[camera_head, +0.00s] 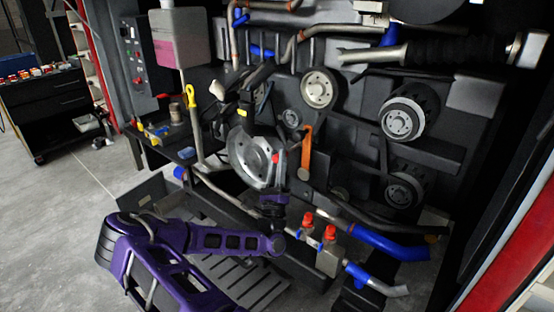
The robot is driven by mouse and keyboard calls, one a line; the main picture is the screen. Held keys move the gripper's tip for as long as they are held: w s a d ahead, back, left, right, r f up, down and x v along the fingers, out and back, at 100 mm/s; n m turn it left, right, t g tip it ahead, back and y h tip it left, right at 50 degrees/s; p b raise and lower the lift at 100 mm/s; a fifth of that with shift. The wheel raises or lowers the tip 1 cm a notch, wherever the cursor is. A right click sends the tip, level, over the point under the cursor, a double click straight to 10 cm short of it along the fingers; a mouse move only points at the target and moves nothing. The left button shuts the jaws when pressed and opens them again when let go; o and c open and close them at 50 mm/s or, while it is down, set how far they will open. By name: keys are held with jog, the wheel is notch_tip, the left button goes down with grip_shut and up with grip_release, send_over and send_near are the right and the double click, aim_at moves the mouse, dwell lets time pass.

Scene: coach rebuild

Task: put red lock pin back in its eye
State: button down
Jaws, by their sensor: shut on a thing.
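My purple arm reaches in from the lower left and turns upward at the wrist. My gripper (276,168) points up in front of the large grey disc of the engine. It is shut on a small red piece at its tips, which looks like the red lock pin (276,158). Only a little of the pin shows, and its angle cannot be told. The eye cannot be made out from here. I cannot tell whether the pin touches anything behind it.
The grey disc (247,160) is close behind my gripper. An orange lever (306,152) hangs just to its right. Two red-capped fittings (319,226) and a blue hose (375,241) lie to the lower right. A yellow-handled dipstick (190,92) stands to the left. Pulleys fill the right.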

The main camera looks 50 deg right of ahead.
aim_at(290, 151)
jog(key=shift+d, duration=0.15)
dwell(0.4)
jog(key=shift+d+p, duration=0.3)
jog(key=shift+d, duration=0.05)
jog(key=shift+d, duration=0.1)
dwell(0.3)
jog(key=shift+w+d, duration=0.2)
jog(key=shift+d, duration=1)
jog(key=shift+d, duration=1.05)
jog(key=c, duration=0.6)
grip_release()
jog(key=shift+o, duration=0.4)
jog(key=o, duration=0.3)
jog(key=shift+o, duration=0.2)
